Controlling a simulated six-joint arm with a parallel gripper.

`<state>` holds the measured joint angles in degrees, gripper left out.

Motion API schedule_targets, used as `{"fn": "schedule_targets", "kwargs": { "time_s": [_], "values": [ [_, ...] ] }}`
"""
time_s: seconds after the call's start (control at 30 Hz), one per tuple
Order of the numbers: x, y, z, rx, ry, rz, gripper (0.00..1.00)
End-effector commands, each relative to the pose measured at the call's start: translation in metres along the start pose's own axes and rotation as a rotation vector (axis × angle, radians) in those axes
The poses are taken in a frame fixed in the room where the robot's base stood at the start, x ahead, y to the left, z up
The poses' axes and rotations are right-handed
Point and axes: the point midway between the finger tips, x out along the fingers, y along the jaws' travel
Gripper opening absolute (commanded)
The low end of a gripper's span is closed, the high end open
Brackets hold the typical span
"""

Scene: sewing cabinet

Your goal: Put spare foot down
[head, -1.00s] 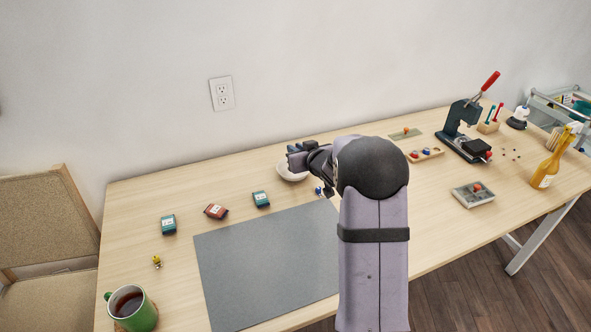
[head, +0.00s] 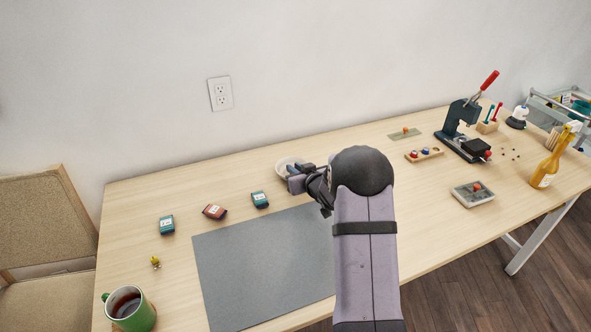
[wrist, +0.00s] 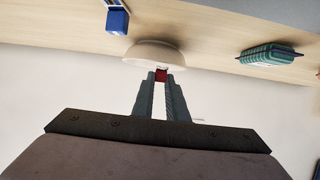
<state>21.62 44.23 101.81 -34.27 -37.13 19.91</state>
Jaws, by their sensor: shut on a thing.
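My gripper (head: 292,180) is in front of a white bowl (head: 283,168), above the table near the grey mat's far edge. In the wrist view my gripper (wrist: 161,80) is shut on a small red piece (wrist: 161,75), which shows only in part between the fingertips. I cannot tell its full shape or whether it is the spare foot. The bowl (wrist: 155,53) is just beyond the fingertips in that view. I cannot tell whether the red piece touches it. A blue block-like thing (wrist: 117,20) stands on the table beside the bowl.
The grey mat (head: 255,265) lies in front. A small yellow thing (head: 155,262) and a green mug (head: 132,310) are at left. A press (head: 462,128) stands at right.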

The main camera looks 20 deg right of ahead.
Motion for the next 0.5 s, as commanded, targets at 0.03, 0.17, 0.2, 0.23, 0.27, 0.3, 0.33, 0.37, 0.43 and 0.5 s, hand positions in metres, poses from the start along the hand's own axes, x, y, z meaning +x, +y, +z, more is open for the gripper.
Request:
{"fn": "schedule_targets", "kwargs": {
  "time_s": [0.03, 0.17, 0.2, 0.23, 0.27, 0.3, 0.33, 0.37, 0.43, 0.5],
  "values": [
    [-0.0001, 0.0001, -0.0007, 0.000, 0.001, 0.000, 0.00],
    [0.0001, 0.0000, 0.0000, 0.000, 0.001, 0.000, 0.00],
    [0.0005, 0.0000, 0.0011, 0.000, 0.000, 0.000, 0.00],
    [0.0009, 0.0000, 0.0020, 0.000, 0.000, 0.000, 0.00],
    [0.0013, 0.0000, 0.0030, 0.000, 0.000, 0.000, 0.00],
    [0.0018, 0.0000, 0.0041, 0.000, 0.000, 0.000, 0.00],
    [0.0021, 0.0000, 0.0049, 0.000, 0.000, 0.000, 0.00],
    [0.0024, 0.0000, 0.0056, 0.000, 0.000, 0.000, 0.00],
    [0.0018, 0.0000, 0.0041, 0.000, 0.000, 0.000, 0.30],
    [0.0018, 0.0000, 0.0041, 0.000, 0.000, 0.000, 0.32]
  ]
}}
